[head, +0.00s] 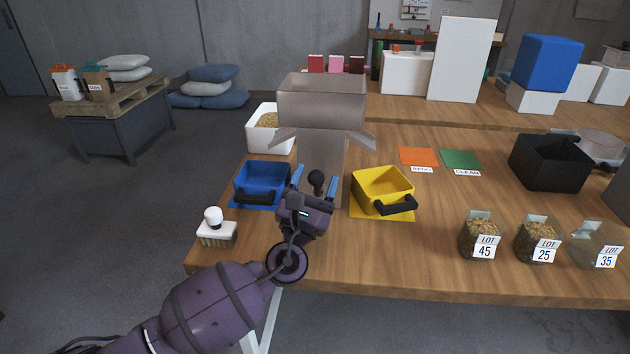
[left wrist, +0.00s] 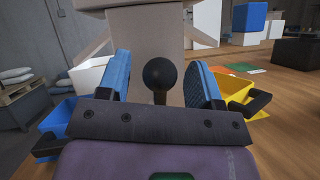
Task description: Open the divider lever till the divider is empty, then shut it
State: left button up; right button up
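The divider (head: 322,105) is a grey box with a wide hopper on top and a sloping chute on each side. Its lever ends in a black ball knob (head: 317,178), which also shows in the left wrist view (left wrist: 160,74). My left gripper (head: 315,184) is open at the divider's front. Its blue fingers stand either side of the knob, with gaps showing in the wrist view. A blue pan (head: 262,184) stands left of the divider and a yellow pan (head: 382,190) right of it. I cannot tell what the hopper holds. My right gripper is out of view.
A white tub (head: 256,133) of grain stands behind the blue pan. Jars labelled 45 (head: 480,240), 25 (head: 537,243) and 35 (head: 594,246) stand right, below a black bin (head: 550,162). The table between yellow pan and jars is clear.

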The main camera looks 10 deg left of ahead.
pick_arm(q)
jog(key=shift+s+f, duration=0.1)
jog(key=v, duration=1)
jog(key=shift+s+f, duration=0.1)
jog(key=shift+s, duration=0.2)
